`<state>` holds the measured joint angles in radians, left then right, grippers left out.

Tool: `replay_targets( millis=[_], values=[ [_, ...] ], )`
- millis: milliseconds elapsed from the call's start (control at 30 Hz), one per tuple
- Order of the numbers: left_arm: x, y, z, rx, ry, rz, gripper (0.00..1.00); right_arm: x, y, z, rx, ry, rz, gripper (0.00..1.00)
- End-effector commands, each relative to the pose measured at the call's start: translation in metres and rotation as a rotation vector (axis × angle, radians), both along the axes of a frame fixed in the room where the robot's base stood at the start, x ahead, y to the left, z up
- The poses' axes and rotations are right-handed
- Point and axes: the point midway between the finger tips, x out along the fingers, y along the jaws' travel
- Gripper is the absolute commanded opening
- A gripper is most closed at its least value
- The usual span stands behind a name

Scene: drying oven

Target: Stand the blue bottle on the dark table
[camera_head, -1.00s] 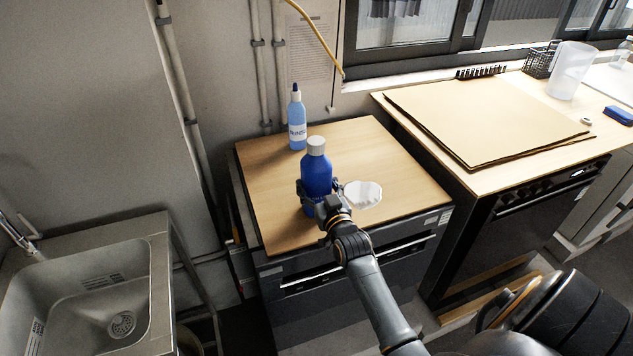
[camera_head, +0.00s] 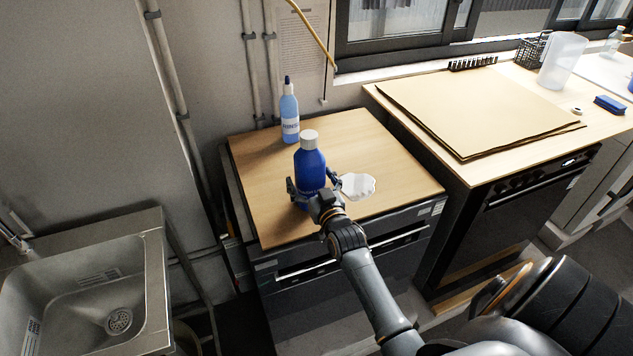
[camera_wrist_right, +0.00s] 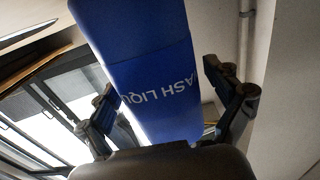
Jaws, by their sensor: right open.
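The blue bottle (camera_head: 310,168) with a white cap stands upright on the light wooden top (camera_head: 268,220) of a dark-fronted cabinet, near its front left part. My right gripper (camera_head: 313,183) is open, with one finger on each side of the bottle's lower half. In the right wrist view the bottle (camera_wrist_right: 150,65) with white lettering fills the space between the spread fingers, with a gap at the right finger (camera_wrist_right: 225,95). The bottle's base is partly hidden by the gripper. No clearly dark tabletop shows. My left gripper is not in view.
A light-blue squeeze bottle (camera_head: 289,112) stands behind the blue bottle. A white crumpled or powdery item (camera_head: 358,186) lies just right of the gripper. A counter with brown sheets (camera_head: 470,105) is at the right, a steel sink (camera_head: 90,290) at the left.

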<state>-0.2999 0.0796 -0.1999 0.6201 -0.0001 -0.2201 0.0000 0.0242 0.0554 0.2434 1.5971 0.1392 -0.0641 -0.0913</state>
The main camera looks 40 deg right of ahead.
Motion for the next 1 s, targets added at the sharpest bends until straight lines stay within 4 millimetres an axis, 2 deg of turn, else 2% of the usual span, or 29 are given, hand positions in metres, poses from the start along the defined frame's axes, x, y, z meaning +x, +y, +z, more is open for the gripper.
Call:
replay_targets(
  millis=[67,167,300,500,733,767,867,1000],
  values=[
    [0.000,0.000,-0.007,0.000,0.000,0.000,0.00,-0.003,0.001,-0.004,0.000,0.001,0.000,0.91],
    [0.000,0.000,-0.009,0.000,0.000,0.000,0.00,-0.021,0.005,-0.004,0.001,0.001,0.000,0.91],
    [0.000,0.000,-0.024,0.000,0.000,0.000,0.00,-0.053,0.009,-0.012,-0.001,0.002,0.000,0.91],
    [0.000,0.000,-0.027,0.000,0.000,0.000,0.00,-0.098,0.019,-0.009,-0.001,0.002,0.000,0.91],
    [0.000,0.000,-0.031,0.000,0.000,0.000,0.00,-0.129,0.026,-0.008,0.000,0.001,0.000,0.91],
    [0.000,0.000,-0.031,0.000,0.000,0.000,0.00,-0.131,0.027,-0.007,0.000,0.000,0.000,0.95],
    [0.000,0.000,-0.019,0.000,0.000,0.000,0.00,-0.135,0.029,0.006,0.001,-0.001,0.000,0.96],
    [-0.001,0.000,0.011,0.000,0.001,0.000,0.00,-0.137,0.034,0.036,0.004,-0.002,0.000,0.96]
  ],
)
